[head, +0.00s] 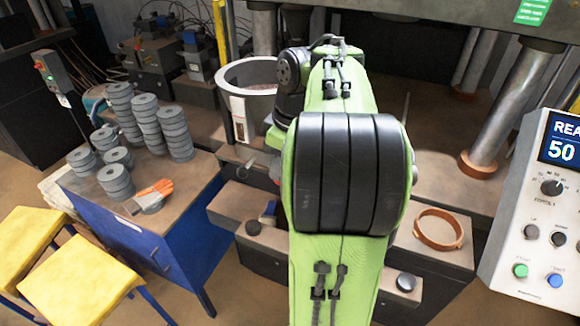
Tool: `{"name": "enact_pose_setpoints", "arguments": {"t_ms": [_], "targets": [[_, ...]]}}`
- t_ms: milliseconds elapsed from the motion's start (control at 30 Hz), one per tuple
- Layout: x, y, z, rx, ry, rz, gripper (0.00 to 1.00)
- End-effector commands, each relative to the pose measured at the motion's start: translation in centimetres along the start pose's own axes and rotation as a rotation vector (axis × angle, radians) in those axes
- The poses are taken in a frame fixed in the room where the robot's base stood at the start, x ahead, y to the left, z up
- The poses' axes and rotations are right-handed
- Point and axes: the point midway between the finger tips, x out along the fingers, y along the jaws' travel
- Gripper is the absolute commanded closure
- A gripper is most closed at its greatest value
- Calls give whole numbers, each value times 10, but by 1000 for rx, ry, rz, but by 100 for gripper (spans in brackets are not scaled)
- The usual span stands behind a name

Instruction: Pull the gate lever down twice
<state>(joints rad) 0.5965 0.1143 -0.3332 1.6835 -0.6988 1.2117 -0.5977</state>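A round grey metal hopper (247,77) filled with granular material stands at the back centre, left of my arm. A white label plate (238,112) is on its front. A small pale handle-like piece (247,167) sticks out below it; I cannot tell for sure whether it is the gate lever. My green and black arm fills the middle of the head view and covers the area right of the hopper. My gripper is hidden behind the arm, so its fingers and any contact with the lever do not show.
A blue bench (187,222) on the left holds stacks of grey discs (173,128) and orange-grey gloves (150,196). Yellow stools (72,279) stand front left. A copper-coloured ring (438,244) lies right of my arm. A control panel (540,215) reading 50 and steel columns (505,100) bound the right.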

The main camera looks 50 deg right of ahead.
Motion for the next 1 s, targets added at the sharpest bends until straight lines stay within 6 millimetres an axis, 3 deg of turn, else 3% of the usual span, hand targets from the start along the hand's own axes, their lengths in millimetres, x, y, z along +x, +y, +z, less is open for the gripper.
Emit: {"name": "enact_pose_setpoints", "arguments": {"t_ms": [1000], "targets": [[63,1,13,4,2,3,74]]}}
